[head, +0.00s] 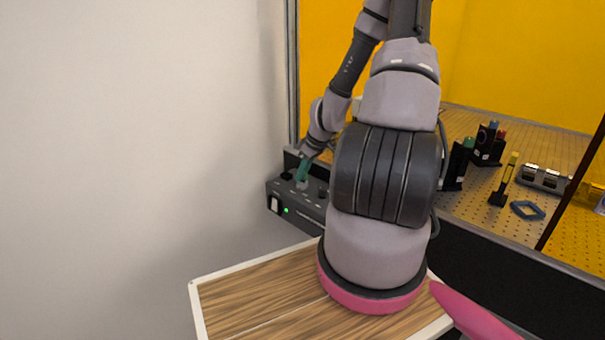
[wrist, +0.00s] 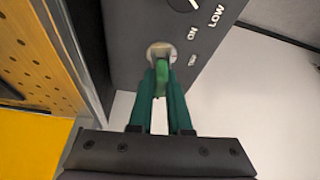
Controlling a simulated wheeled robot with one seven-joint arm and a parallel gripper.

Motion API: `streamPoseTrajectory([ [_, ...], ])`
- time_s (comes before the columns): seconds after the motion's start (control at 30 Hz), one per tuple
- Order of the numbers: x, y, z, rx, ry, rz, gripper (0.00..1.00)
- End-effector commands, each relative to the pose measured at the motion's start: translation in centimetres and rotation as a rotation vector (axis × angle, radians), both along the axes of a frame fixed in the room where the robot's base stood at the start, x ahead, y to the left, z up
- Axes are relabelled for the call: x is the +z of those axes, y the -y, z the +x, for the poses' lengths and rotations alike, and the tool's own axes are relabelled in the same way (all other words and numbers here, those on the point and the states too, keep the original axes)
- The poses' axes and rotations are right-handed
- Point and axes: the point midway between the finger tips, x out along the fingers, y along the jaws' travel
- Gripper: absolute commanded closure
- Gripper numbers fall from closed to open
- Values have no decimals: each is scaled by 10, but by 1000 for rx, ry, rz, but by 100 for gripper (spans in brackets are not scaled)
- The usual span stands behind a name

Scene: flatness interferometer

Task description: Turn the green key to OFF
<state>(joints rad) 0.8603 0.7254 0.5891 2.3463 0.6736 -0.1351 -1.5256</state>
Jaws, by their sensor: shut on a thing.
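The green key (wrist: 161,78) sits in a round pale lock on the dark control box (wrist: 205,70) in the wrist view. The printed word ON and a second, smaller word that I cannot read clearly stand beside the lock. My gripper (wrist: 160,88) is shut on the key, its green fingers on either side of it. In the head view my gripper (head: 303,172) is at the top of the control box (head: 300,205), and the key itself is too small to make out there.
The box has a lit green lamp (head: 286,211), a white rocker switch (head: 275,204) and a dark knob (head: 286,176) near my gripper. A perforated optical table (head: 480,205) with several mounts lies to the right behind a dark frame. A plain wall is at left.

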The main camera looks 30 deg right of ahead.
Motion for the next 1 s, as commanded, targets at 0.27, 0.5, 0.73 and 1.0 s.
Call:
streamPoseTrajectory([
  [0.27, -3, -1, -4, -131, -11, 5, 100],
  [0.5, -4, -1, -5, -189, -12, 6, 49],
  [0.73, 5, 0, -4, -188, -9, 2, 49],
  [1.0, 29, 0, -2, -184, -4, 0, 49],
])
